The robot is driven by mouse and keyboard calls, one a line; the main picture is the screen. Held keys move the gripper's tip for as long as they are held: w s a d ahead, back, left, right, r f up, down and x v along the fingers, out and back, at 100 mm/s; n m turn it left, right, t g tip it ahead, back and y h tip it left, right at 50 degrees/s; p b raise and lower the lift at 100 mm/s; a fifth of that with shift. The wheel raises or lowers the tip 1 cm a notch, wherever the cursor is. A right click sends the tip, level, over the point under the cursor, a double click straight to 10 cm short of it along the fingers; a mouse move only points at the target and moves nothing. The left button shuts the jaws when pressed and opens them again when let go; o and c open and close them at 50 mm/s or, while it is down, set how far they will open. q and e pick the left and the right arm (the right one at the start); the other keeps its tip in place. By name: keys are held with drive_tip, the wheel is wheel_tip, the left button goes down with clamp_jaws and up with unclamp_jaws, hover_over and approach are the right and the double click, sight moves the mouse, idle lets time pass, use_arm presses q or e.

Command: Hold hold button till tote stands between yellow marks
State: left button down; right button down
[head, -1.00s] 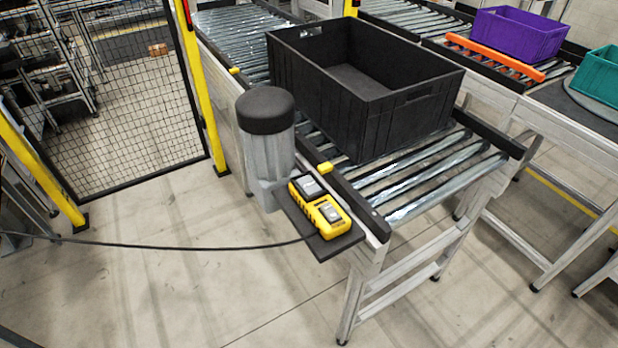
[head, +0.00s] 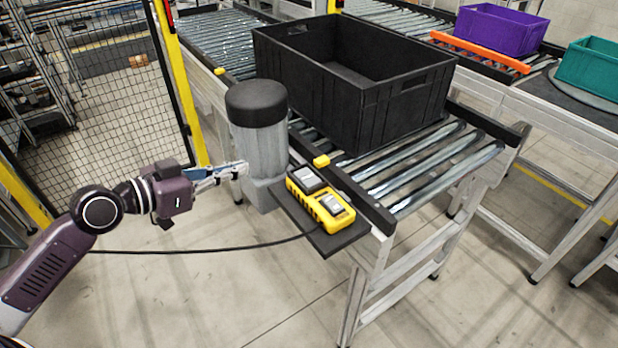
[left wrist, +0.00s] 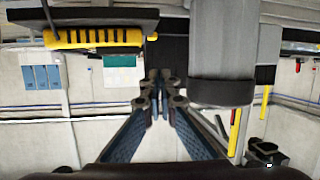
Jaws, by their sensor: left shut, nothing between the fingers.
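The black tote (head: 350,85) stands on the roller conveyor. One yellow mark (head: 321,160) is on the near rail by the tote's front corner; another yellow mark (head: 219,72) is farther back. The tote's exact place between them is hard to judge. The yellow button box (head: 320,199), with two grey buttons, sits on a dark shelf beside the rail; its lettering is unreadable. My left gripper (head: 243,169) is shut and empty, left of the box, by the grey motor. In the left wrist view its fingertips (left wrist: 160,82) are together, apart from the box (left wrist: 95,38). My right gripper is out of view.
The grey motor with a black cap (head: 257,130) stands close to my left fingers. A black cable (head: 210,249) runs left from the box. A mesh fence (head: 100,95) is at left. A purple crate (head: 500,32) and teal crate (head: 590,63) stand at right.

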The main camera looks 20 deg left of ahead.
use_arm(q)
drive_tip(key=s+d+r+m+g+h, duration=0.1)
drive_tip(key=s+d+r+m+h, duration=0.1)
drive_tip(key=d+r, duration=0.2)
drive_tip(key=shift+s+d, duration=0.3)
drive_tip(key=shift+d, duration=0.6)
drive_tip(key=shift+w, duration=0.1)
drive_tip(key=p, duration=0.3)
hover_over(299, 173)
drive_tip(key=s, duration=0.3)
drive_tip(key=shift+f, duration=0.75)
drive_tip(key=f, duration=0.3)
drive_tip(key=shift+w+d+f+p, duration=0.35)
drive_tip(key=shift+w+d+p, duration=0.05)
drive_tip(key=shift+f, duration=0.6)
